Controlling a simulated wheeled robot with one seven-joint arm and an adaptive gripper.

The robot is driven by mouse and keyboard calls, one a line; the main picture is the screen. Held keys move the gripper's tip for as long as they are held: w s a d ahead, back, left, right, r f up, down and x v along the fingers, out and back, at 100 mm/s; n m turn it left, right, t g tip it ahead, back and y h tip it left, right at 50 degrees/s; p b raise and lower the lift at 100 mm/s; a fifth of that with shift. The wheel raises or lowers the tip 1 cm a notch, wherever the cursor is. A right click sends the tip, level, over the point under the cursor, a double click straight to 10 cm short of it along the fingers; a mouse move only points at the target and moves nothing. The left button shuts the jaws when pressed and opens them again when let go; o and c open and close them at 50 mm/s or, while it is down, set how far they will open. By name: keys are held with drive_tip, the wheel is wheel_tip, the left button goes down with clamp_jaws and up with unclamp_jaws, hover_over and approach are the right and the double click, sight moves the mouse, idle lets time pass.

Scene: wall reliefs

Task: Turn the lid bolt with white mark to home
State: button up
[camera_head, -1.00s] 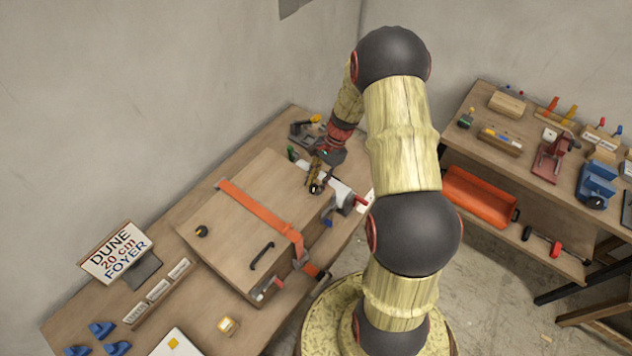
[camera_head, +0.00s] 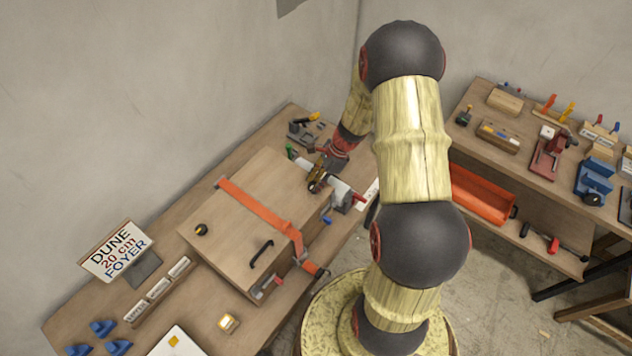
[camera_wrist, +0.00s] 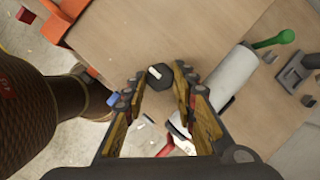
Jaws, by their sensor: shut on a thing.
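The lid bolt (camera_wrist: 162,77) is a dark, faceted knob with a white mark on its top, seen in the wrist view. My gripper (camera_wrist: 160,80) has its two fingertips on either side of the bolt and is shut on it. In the head view, my gripper (camera_head: 317,181) is at the right corner of the wooden lid (camera_head: 230,229), and the bolt is hidden there. A second dark knob with a yellow mark (camera_head: 201,230) sits at the lid's left part.
An orange strap (camera_head: 255,205) crosses the lid, and a black handle (camera_head: 261,254) stands on it. A clamp with a red handle (camera_head: 357,197) is close to my gripper on the right. A white cylinder (camera_wrist: 233,77) lies beside the fingers.

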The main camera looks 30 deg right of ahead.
drive_tip(key=o, duration=1.2)
drive_tip(key=shift+c, duration=0.2)
drive_tip(key=v, duration=1.2)
